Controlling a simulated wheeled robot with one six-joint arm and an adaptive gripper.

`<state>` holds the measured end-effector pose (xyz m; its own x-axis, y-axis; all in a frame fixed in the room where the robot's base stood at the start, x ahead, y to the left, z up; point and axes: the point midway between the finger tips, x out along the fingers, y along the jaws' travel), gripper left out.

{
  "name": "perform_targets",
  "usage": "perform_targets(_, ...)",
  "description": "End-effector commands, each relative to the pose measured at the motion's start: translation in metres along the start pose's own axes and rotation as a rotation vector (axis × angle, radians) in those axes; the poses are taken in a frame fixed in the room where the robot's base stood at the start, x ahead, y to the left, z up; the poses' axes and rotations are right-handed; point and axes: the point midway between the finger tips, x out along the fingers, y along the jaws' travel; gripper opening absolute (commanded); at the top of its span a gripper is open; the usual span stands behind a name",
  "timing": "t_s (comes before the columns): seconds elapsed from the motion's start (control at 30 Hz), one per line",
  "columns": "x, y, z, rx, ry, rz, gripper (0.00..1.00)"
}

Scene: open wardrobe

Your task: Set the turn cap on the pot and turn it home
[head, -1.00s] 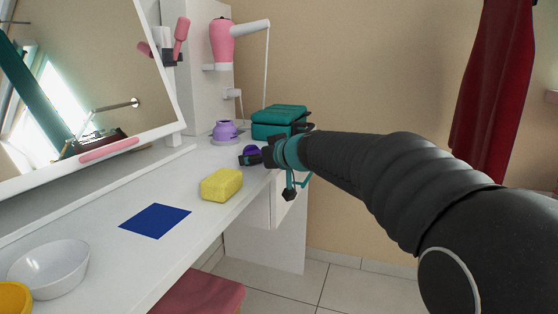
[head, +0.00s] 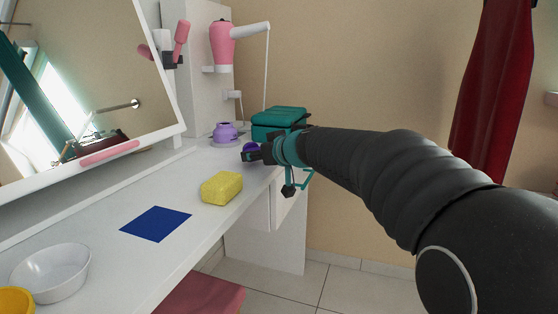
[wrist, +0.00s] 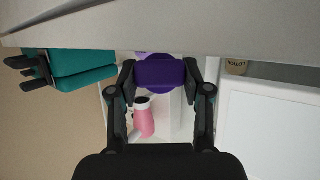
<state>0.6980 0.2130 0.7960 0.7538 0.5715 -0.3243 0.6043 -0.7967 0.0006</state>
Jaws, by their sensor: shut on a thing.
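The pot (head: 224,132) is light purple and stands on a pale round base at the back of the white dressing table. Its edge also shows in the wrist view (wrist: 143,55), mostly hidden behind the cap. The turn cap is dark purple; in the wrist view the cap (wrist: 160,75) sits between the two fingers. My gripper (wrist: 160,76) is shut on it from both sides. In the head view the gripper (head: 256,153) holds the cap (head: 250,148) in front and to the right of the pot, apart from it.
A teal box (head: 278,122) stands right behind my gripper. A yellow sponge (head: 221,188), a blue mat (head: 156,223) and a white bowl (head: 50,272) are nearer on the table (head: 120,262). A pink hair dryer (head: 222,45) hangs behind the pot; a mirror (head: 90,80) leans at left.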

Motion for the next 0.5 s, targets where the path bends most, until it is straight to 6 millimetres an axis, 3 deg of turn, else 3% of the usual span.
perform_targets(0.5, -0.012, 0.000, -0.036, 0.000, 0.001, 0.000, 0.07)
